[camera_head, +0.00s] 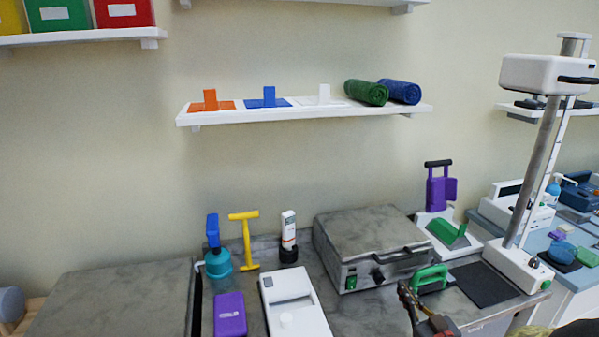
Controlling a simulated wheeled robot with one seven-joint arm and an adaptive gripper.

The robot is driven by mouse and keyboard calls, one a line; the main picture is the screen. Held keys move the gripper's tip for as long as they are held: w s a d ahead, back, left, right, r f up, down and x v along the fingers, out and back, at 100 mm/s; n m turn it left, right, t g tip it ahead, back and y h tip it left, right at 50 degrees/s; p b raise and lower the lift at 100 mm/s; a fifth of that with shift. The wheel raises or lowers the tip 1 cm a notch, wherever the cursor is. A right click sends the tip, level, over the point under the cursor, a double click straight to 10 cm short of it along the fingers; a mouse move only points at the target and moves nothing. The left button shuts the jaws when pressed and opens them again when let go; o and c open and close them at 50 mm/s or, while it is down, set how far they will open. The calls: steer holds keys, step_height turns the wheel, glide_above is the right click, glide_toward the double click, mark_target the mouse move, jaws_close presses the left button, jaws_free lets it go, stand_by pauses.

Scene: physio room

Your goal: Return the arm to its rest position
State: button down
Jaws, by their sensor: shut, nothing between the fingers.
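My gripper (419,304) shows at the lower right edge of the head view, partly cut off by the frame. Its dark fingers look shut and empty. It is in front of the grey counter, near a green-handled item (431,274) and a dark flat pad (486,284). I cannot tell whether it touches anything. The rest of my arm is mostly out of the picture.
A grey-topped metal appliance (368,238) stands behind my gripper. A white post stand (519,268) rises at right. A wall shelf (300,113) hangs above.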

steer(key=s+a+r+m+g+h+p, duration=0.25)
steer(key=s+r+g+h, duration=0.25)
steer(key=r, duration=0.6)
steer(key=s+a+r+g+y+p, duration=0.1)
steer(key=s+a, duration=0.4)
steer(key=s, duration=0.7)
steer(key=s+a+r+g+y+p, duration=0.1)
steer(key=s+a+g, duration=0.4)
steer(key=s, duration=0.7)
steer(key=shift+s+a+r+g+p, duration=0.4)
steer(key=shift+r+g+p, duration=0.25)
steer(key=shift+p, duration=0.2)
